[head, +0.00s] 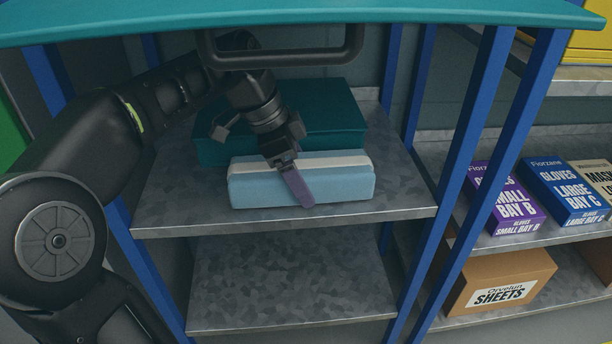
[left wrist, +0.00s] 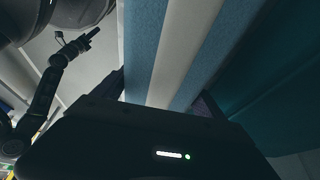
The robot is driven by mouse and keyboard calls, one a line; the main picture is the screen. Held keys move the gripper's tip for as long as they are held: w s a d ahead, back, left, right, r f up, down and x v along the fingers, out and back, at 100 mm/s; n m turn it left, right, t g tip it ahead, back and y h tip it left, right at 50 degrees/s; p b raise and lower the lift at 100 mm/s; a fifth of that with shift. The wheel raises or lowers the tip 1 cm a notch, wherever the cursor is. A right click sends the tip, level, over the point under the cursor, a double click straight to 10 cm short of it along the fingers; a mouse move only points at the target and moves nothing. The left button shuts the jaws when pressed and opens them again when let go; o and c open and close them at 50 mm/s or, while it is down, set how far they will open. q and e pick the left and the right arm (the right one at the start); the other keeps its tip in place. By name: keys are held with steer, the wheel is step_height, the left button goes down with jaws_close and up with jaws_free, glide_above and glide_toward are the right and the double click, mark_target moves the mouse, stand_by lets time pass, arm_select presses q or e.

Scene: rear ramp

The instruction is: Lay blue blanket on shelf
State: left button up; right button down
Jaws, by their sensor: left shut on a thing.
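The folded blue blanket (head: 335,190), light blue with a cream stripe, is on the upper shelf (head: 400,197) of the blue-framed rack, near its front edge. My left gripper (head: 298,185) is shut on the blanket, with one finger showing across its front face. In the left wrist view the blanket (left wrist: 180,50) stretches away from between the fingers. Whether the blanket rests fully on the shelf or is slightly raised, I cannot tell. My right gripper is not in the head view; an arm with a small gripper (left wrist: 92,36) shows in the left wrist view, its fingers too small to read.
A dark teal folded item (head: 335,118) lies right behind the blanket. A teal top panel (head: 300,22) and a dark handle bar (head: 285,60) hang above. The lower shelf (head: 290,285) is empty. Blue posts (head: 455,170) stand at right, with glove boxes (head: 505,200) and a sheets carton (head: 500,285) beyond.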

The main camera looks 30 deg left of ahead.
mark_target(230, 175)
arm_select(q)
steer(key=o, duration=1.5)
steer(key=shift+f, duration=0.15)
steer(key=o, duration=0.4)
steer(key=shift+o, duration=0.2)
steer(key=shift+r, duration=0.4)
steer(key=shift+s+a+r+p, duration=0.1)
steer(key=shift+a+r+p, duration=0.05)
steer(key=shift+r+p, duration=0.4)
steer(key=s+a, duration=0.2)
steer(key=a, duration=0.1)
steer(key=s+a+p, duration=0.1)
steer(key=s+a, duration=0.3)
steer(key=a, duration=0.1)
steer(key=shift+s+a+f+p, duration=0.1)
steer(key=shift+s+a+p, duration=0.2)
steer(key=shift+a+p, duration=0.1)
steer(key=shift+s+a+f, duration=0.1)
steer(key=shift+s+a, duration=0.3)
steer(key=shift+a, duration=0.05)
